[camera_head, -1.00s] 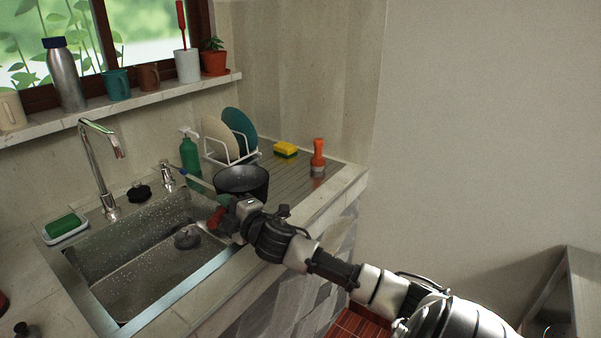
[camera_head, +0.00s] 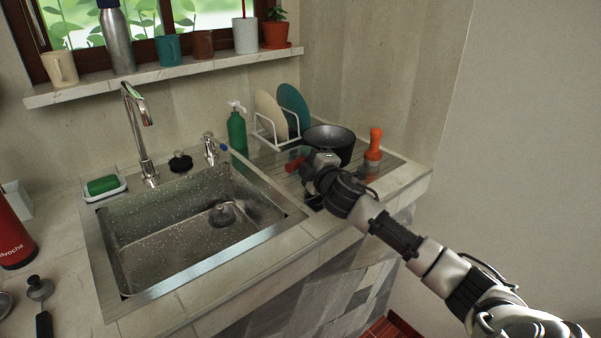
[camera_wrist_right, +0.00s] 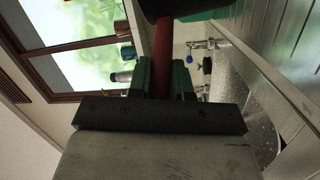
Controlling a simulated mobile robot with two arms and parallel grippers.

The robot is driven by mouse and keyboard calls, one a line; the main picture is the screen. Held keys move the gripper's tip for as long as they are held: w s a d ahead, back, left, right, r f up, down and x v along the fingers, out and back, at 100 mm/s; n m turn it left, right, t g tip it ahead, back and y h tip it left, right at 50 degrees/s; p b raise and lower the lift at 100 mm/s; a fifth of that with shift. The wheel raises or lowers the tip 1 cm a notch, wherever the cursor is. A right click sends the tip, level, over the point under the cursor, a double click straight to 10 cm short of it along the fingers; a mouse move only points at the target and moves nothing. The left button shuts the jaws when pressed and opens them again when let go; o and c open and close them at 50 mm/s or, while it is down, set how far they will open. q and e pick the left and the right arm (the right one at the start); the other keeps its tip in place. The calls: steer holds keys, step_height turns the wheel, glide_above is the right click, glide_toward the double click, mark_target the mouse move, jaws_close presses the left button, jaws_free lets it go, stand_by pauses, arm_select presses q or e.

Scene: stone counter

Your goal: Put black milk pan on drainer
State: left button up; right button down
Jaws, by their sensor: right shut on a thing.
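The black milk pan (camera_head: 331,139) is upright over the grooved metal drainer (camera_head: 268,161), right of the sink. Whether its base touches the drainer is unclear. My right gripper (camera_head: 306,168) is shut on the pan's red handle (camera_head: 294,165), just in front of the pan. In the right wrist view the green fingers (camera_wrist_right: 164,78) are on both sides of the red handle (camera_wrist_right: 161,48); the dark pan body shows at the top edge. My left gripper is not in view.
A white rack (camera_head: 269,130) with plates stands behind the drainer, left of the pan. A green soap bottle (camera_head: 237,131) and the tap (camera_head: 137,130) are farther left. The sink (camera_head: 190,228) is empty.

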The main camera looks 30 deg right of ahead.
steer(key=shift+w+a+f+b, duration=0.1)
steer(key=shift+w+f+b, duration=0.1)
steer(key=shift+w+f, duration=0.6)
steer(key=shift+w+a+f+b, duration=0.15)
steer(key=shift+w+f, duration=0.2)
steer(key=shift+f, duration=0.9)
steer(key=shift+w+a+f+b, duration=0.1)
steer(key=shift+w+f+b, duration=0.1)
steer(key=shift+w+f, duration=0.6)
steer(key=shift+s+f, duration=0.15)
steer(key=shift+s, duration=0.1)
steer(key=shift+f, duration=0.25)
steer(key=c, duration=1.1)
jaws_free()
steer(key=shift+o, duration=0.3)
